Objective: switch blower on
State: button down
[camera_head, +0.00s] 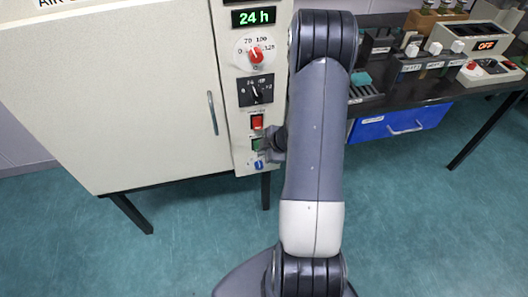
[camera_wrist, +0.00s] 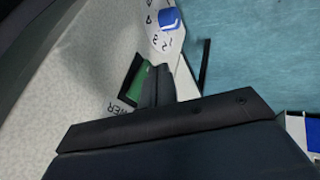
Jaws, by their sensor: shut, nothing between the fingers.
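The green blower switch (camera_head: 257,144) sits low on the oven's control panel, between a red switch above and a blue knob below. In the wrist view the green switch (camera_wrist: 138,82) shows in a black frame, beside lettering partly readable as "WER". My gripper (camera_head: 267,147) is shut and empty at the panel, right at the green switch. In the wrist view its fingertips (camera_wrist: 160,74) overlap the switch's edge and hide part of it. I cannot tell whether they touch or press it, or which way the switch is tipped.
The red switch (camera_head: 257,121) is just above, and the blue knob (camera_head: 258,164) with a numbered dial just below. Higher are a black dial (camera_head: 256,90), a red-knobbed dial (camera_head: 256,55) and a "24 h" display (camera_head: 253,17). The door handle (camera_head: 212,113) stands left.

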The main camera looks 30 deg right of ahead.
jog(key=shift+w+f+t+b, duration=0.1)
jog(key=shift+w+t+b, duration=0.15)
jog(key=shift+b, duration=0.85)
